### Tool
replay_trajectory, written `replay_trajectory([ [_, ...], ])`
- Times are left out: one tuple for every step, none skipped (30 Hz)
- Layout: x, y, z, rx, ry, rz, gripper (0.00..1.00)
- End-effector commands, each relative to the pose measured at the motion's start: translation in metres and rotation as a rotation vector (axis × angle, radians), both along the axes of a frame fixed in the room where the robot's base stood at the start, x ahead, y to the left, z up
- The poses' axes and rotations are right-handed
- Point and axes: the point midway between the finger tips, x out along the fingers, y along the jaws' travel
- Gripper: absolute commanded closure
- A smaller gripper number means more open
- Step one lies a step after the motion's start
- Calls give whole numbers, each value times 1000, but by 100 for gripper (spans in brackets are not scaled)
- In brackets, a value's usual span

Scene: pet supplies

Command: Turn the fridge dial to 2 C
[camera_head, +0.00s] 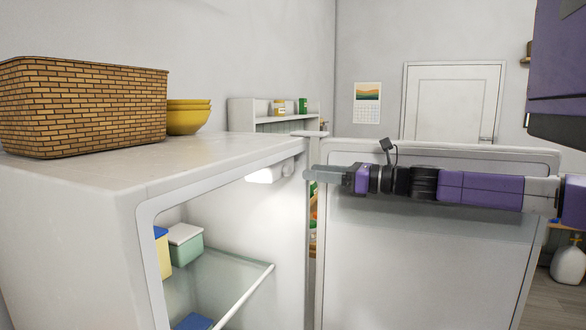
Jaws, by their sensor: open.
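The white fridge (110,230) stands open on the left, and its door (425,260) is swung out to the right. Inside, under the ceiling, is a lit white lamp housing (264,175). A small round pale knob (287,168), which looks like the dial, sits at its right end; its marks are too small to read. My gripper (314,175) reaches in from the right across the front of the door, with its tips pointing left. It is open and empty, a short way right of the knob in the picture. I cannot tell the depth between them.
A glass shelf (225,280) inside holds a green tub with a white lid (186,245). A blue-lidded container (161,250) stands beside it. A brick-patterned basket (85,105) and yellow bowls (188,118) stand on top of the fridge. The open door lies behind my arm.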

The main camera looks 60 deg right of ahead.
Motion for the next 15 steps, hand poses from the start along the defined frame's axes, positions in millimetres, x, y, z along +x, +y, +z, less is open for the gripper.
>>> replay_trajectory([
  [9,2,3,2,1,3,52],
  [14,2,3,3,1,2,52],
  [21,2,4,2,0,2,52],
  [25,3,4,3,0,2,52],
  [30,3,4,3,0,3,52],
  [36,4,3,3,0,2,52],
  [40,4,3,3,0,1,52],
  [43,4,3,3,0,1,52],
  [47,4,3,3,0,0,52],
  [50,4,2,2,0,0,52],
  [53,4,2,2,0,0,52],
  [55,5,2,3,0,1,52],
  [57,5,1,3,0,0,52],
  [58,5,1,2,0,0,52],
  [59,4,1,2,0,-1,52],
])
